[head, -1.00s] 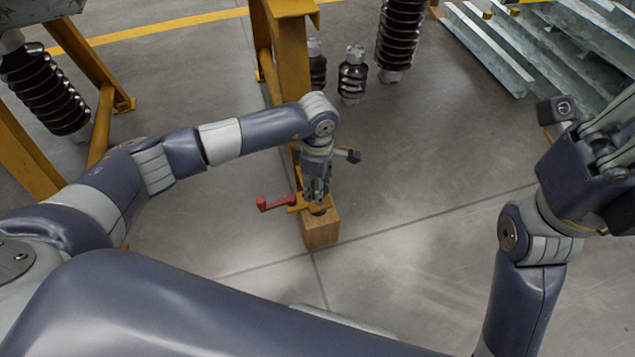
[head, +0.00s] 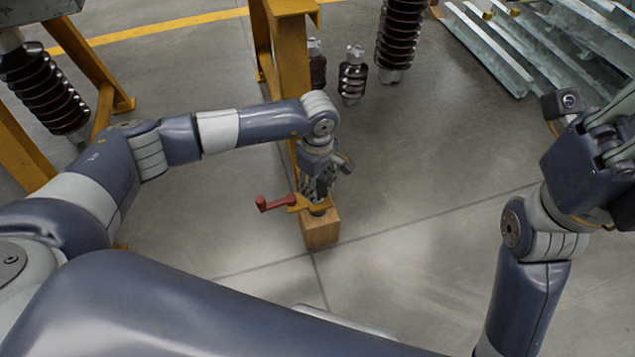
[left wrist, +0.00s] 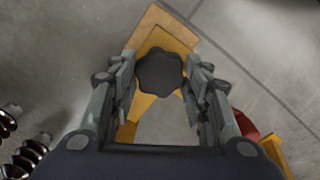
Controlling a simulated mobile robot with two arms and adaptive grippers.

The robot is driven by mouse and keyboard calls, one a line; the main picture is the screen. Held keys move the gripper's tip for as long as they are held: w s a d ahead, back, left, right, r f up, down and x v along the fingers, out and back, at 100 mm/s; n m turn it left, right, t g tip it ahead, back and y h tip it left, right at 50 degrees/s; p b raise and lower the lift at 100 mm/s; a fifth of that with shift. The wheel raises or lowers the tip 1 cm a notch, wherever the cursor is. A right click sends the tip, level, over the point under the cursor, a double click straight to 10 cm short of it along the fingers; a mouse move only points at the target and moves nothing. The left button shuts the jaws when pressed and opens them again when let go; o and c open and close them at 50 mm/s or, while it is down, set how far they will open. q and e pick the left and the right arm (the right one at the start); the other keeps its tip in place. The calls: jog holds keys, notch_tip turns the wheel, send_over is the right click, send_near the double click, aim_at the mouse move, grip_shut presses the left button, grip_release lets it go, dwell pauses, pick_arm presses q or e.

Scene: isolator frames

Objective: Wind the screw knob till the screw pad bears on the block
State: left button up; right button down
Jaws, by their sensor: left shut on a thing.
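The black lobed screw knob (left wrist: 160,73) lies between the fingers of my left gripper (head: 317,192), which is shut on it from above. In the head view the gripper covers the knob. A yellow bracket (left wrist: 140,104) sits under the knob, and its edge shows in the head view (head: 299,205). The wooden block (head: 320,233) stands on the floor below the bracket. The screw pad is not clear to see, so I cannot tell whether it touches the block. My right gripper (head: 612,135) is at the right edge, partly cut off.
A red handle (head: 273,203) sticks out left of the bracket. A yellow post (head: 287,60) rises behind my left gripper. Brown ribbed insulators (head: 352,78) stand beyond, and grey metal beams (head: 490,48) lie at the upper right. The floor right of the block is clear.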

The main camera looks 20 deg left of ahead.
aim_at(317, 188)
pick_arm(q)
jog(key=o, duration=1.1)
jog(key=shift+c, duration=0.2)
notch_tip(317, 188, up, 12)
jog(key=shift+s+f, duration=0.1)
